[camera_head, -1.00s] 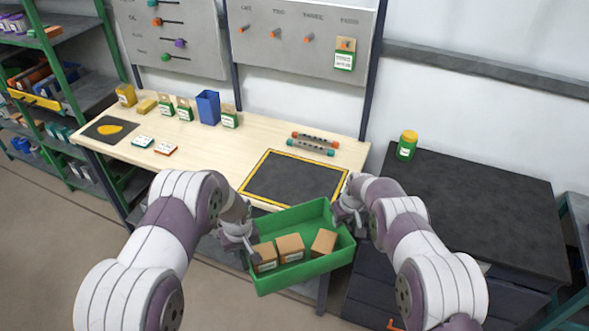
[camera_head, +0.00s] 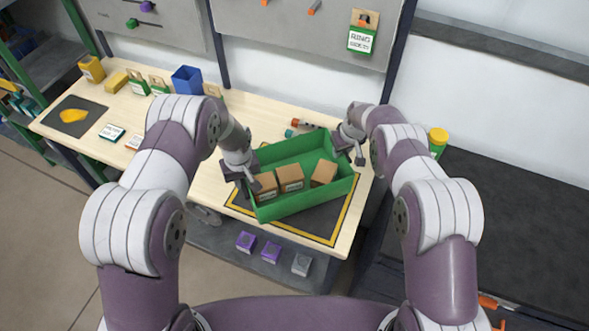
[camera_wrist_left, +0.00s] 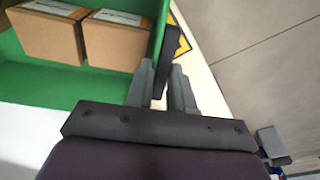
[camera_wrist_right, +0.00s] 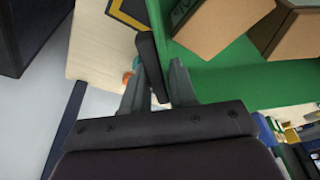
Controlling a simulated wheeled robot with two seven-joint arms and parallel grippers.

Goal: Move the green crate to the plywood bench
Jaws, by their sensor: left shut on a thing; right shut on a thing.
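The green crate (camera_head: 300,204) holds several brown boxes (camera_head: 291,178) and is over the dark yellow-bordered mat (camera_head: 325,222) on the plywood bench (camera_head: 205,187). Whether it touches the mat cannot be told. My left gripper (camera_head: 246,178) is shut on the crate's left end; the left wrist view shows its fingers (camera_wrist_left: 165,85) at the green wall. My right gripper (camera_head: 352,150) is shut on the crate's right end; the right wrist view shows its fingers (camera_wrist_right: 160,85) at the wall. The crate looks roughly level.
Orange-ended cylinders (camera_head: 303,124) lie just behind the crate. A blue bin (camera_head: 187,79) and small boxes stand at the bench's back left. A dark cabinet (camera_head: 500,215) with a yellow-lidded green jar (camera_head: 438,140) is at the right. Purple boxes (camera_head: 258,247) sit on the shelf below.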

